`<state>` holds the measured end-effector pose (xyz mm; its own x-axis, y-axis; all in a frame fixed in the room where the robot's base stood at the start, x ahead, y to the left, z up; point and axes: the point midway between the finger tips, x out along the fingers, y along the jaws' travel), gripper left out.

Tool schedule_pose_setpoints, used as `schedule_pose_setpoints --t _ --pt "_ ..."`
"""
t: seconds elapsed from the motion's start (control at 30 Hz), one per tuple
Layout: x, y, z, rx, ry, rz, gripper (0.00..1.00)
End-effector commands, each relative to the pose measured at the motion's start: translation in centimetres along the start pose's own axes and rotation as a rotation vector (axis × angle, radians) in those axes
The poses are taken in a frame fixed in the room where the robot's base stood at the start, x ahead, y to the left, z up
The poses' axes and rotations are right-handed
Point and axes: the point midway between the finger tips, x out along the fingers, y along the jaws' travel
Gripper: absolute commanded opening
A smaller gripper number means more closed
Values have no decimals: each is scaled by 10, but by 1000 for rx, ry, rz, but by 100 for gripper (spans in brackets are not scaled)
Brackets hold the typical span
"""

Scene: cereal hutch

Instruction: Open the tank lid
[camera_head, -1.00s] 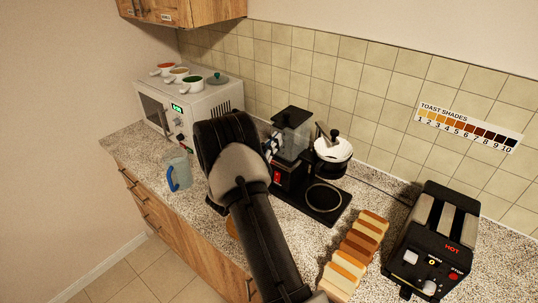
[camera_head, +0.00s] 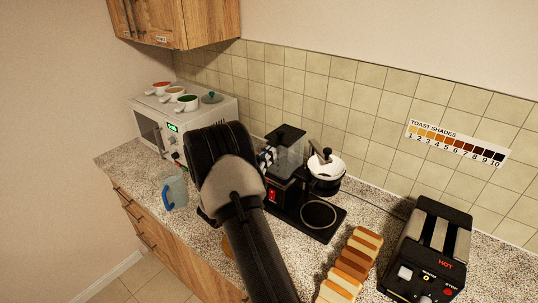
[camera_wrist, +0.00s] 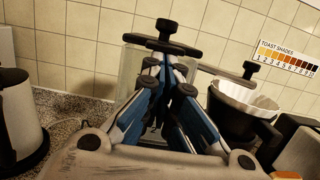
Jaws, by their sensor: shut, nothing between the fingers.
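The coffee maker (camera_head: 280,208) stands on the counter, with a clear tank (camera_head: 287,157) at its upper back left. The dark tank lid (camera_head: 286,134) lies across the tank's top. In the wrist view the lid (camera_wrist: 190,46) has a black knob (camera_wrist: 167,25) standing on it. My gripper (camera_wrist: 164,52) is shut and empty, its blue and grey fingers in front of the tank and their tips overlapping the lid's front edge in the picture. I cannot tell whether they touch it. In the head view my arm hides most of the gripper.
Bread slices (camera_head: 352,262) and a toaster (camera_head: 430,250) stand further right. A blue-handled jug (camera_head: 174,192) and a microwave (camera_head: 195,125) with cups on top are at left. The tiled wall is close behind.

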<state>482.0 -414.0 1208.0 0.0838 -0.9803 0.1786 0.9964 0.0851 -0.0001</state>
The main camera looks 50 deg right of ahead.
Motion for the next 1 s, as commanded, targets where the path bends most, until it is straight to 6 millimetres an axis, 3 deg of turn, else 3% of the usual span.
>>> schedule_pose_setpoints --t 0.37,0.7,1.0 --pt "3 1 29 3 123 1 0" --pt "19 0 79 6 424 -1 0" --pt "45 0 113 10 708 -1 0"
